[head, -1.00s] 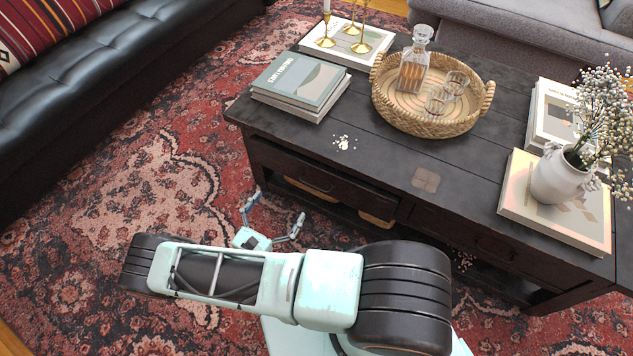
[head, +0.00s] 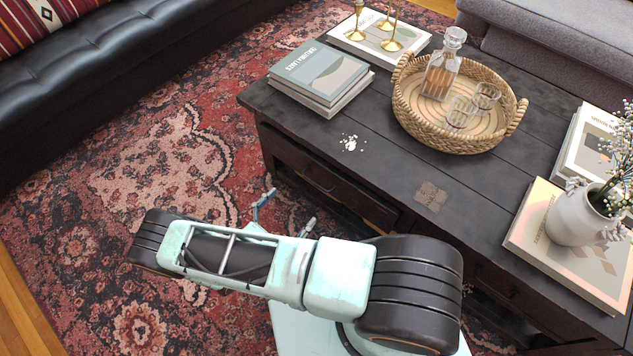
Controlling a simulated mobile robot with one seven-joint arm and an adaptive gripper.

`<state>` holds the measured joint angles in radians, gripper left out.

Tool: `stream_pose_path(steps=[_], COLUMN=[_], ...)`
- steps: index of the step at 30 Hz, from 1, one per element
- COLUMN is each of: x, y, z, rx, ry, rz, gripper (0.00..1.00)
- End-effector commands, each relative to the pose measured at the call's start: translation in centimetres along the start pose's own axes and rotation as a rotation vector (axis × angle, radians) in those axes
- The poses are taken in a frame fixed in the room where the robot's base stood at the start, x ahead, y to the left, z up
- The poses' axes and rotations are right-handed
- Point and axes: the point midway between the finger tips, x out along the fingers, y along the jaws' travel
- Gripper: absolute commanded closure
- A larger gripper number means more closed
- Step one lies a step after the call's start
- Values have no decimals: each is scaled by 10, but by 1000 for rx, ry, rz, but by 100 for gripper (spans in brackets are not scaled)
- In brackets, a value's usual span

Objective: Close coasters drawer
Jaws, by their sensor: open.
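The dark wooden coffee table (head: 382,162) has drawers in its long near side. The left drawer (head: 330,182) has a dark front with a handle, on the side facing my arm. I cannot tell from this angle how far it stands out. Another drawer (head: 510,288) is farther right, partly hidden by my arm. My gripper (head: 287,208) is open and empty, its two fingers spread, low in front of the left drawer. It appears apart from the drawer front. The palm is partly hidden behind my arm.
On the tabletop are stacked books (head: 320,75), a woven tray (head: 410,125) with a decanter (head: 440,65) and glasses, and a white vase (head: 577,218) on books at the right. Open rug (head: 120,180) lies left, beside a black sofa (head: 130,60).

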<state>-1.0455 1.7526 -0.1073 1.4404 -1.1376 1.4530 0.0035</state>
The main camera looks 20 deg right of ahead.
Motion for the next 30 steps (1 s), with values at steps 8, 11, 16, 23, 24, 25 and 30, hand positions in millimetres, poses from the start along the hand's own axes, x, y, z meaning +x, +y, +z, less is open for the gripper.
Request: stream_pose_path(steps=[8, 11, 16, 23, 24, 25, 30], x=[52, 70, 91, 100, 100, 100, 100], y=[-1, -1, -1, 0, 0, 0, 0], z=[-1, -1, -1, 0, 0, 0, 0], rx=[-1, 0, 0, 0, 0, 0, 0], ry=[-2, -1, 0, 0, 0, 0, 0], rz=[-5, -3, -2, 0, 0, 0, 0], gripper=[0, 0, 0, 0, 0, 0, 6])
